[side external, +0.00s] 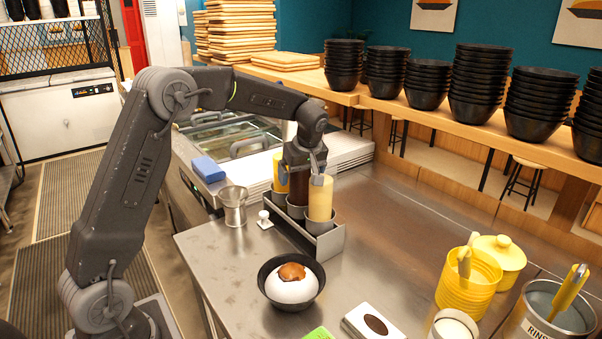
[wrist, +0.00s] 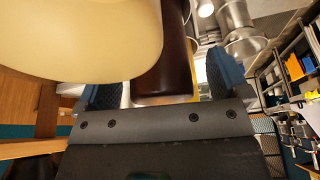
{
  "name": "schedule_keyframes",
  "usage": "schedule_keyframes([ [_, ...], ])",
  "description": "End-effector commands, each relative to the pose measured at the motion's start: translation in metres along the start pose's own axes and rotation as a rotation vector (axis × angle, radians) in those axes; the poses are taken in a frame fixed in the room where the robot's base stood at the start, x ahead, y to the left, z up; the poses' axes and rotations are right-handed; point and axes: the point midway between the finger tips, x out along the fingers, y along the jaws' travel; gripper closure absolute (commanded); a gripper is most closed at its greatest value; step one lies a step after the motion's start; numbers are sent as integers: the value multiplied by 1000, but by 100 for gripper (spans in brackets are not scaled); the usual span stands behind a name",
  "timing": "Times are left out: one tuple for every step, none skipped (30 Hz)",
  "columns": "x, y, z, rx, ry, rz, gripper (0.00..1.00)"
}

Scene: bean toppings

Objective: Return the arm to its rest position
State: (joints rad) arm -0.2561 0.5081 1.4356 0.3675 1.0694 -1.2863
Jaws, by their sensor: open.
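My gripper (side external: 303,172) is at the metal bottle rack (side external: 318,246) on the counter, its fingers on either side of the dark brown bottle (side external: 298,192). In the wrist view the brown bottle (wrist: 163,75) stands between the two open fingers (wrist: 165,88). I cannot tell whether either finger touches it. The arm reaches over from the left, bent at the elbow. The bottle's upper part is partly hidden by the gripper in the side view.
A cream bottle (side external: 320,200) stands right beside my gripper, and a yellow bottle (side external: 280,176) stands behind. A black bowl (side external: 266,290) of white food with brown topping is in front. A steel cup (side external: 233,208) stands left. Yellow containers (side external: 468,283) stand right.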

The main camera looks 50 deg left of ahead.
Motion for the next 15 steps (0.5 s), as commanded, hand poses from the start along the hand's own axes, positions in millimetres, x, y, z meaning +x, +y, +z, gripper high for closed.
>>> schedule_keyframes([
  [0,0,0,0,0,-1,1],
  [0,0,0,0,0,0,0],
  [0,0,0,0,0,0,0],
  [0,0,0,0,0,0,0],
  [0,0,0,0,0,0,0],
  [0,0,0,0,0,0,0],
  [0,0,0,0,0,0,0],
  [-1,0,0,0,0,0,0],
  [-2,0,-1,0,0,1,0],
  [-3,0,-1,-1,1,1,0],
  [-5,0,-2,-1,1,1,0],
  [-7,0,-3,-1,1,2,0],
  [-10,1,-4,-1,2,3,0],
  [-12,1,-5,-2,2,3,0],
  [-15,1,-6,-2,2,3,0],
])
